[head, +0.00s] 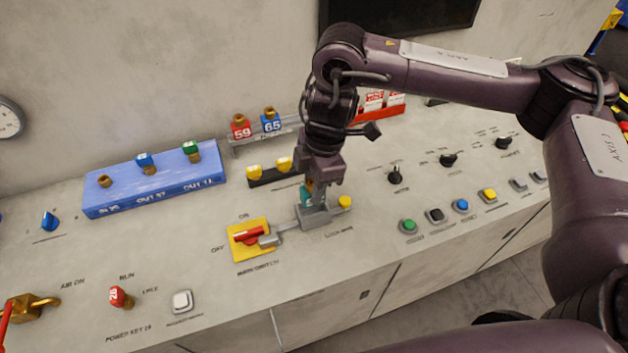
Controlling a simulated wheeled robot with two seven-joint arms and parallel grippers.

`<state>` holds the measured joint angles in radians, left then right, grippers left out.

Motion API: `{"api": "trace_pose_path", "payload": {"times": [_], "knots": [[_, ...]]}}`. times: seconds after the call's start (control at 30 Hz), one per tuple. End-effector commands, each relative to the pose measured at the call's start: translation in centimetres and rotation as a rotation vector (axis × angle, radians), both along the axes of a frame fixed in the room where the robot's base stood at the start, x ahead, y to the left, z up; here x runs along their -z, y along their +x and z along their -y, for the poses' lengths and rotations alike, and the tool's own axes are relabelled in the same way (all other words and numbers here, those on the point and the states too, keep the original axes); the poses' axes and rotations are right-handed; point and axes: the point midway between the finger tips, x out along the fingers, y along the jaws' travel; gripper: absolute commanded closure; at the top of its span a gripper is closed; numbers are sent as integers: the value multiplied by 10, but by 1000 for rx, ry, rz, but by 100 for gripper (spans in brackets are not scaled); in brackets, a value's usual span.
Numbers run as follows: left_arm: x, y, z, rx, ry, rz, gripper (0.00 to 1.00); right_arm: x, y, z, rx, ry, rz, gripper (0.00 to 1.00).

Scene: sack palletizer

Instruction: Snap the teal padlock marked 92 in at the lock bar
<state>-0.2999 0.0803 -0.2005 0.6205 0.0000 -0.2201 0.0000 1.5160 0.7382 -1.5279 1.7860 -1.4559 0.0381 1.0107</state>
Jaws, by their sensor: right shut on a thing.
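The teal padlock (306,194) is mostly hidden by my right gripper (317,192), with only a teal strip showing; its number cannot be read. My right gripper points down and is shut on the padlock, right above the grey lock bar (315,216). The padlock seems to be at or just over the bar's block; I cannot tell if it is seated or its shackle closed. The main switch has a red handle (248,237) on a yellow plate, left of the bar. My left gripper is not in view.
A red padlock 59 (241,128) and a blue padlock 65 (270,122) stand on a rack behind. A blue key block (152,190) lies left, with several keys. Buttons (461,206) and knobs (396,176) are on the right. The front panel strip is mostly clear.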

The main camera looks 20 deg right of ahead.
Motion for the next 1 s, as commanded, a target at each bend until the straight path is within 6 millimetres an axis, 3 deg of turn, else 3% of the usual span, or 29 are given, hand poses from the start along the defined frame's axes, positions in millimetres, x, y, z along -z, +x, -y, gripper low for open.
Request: {"api": "trace_pose_path", "payload": {"times": [0.47,1.0], "knots": [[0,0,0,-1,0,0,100,0,0,0,0,1,1,93],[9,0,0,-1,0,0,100,16,0,0,0,1,0,93]]}}
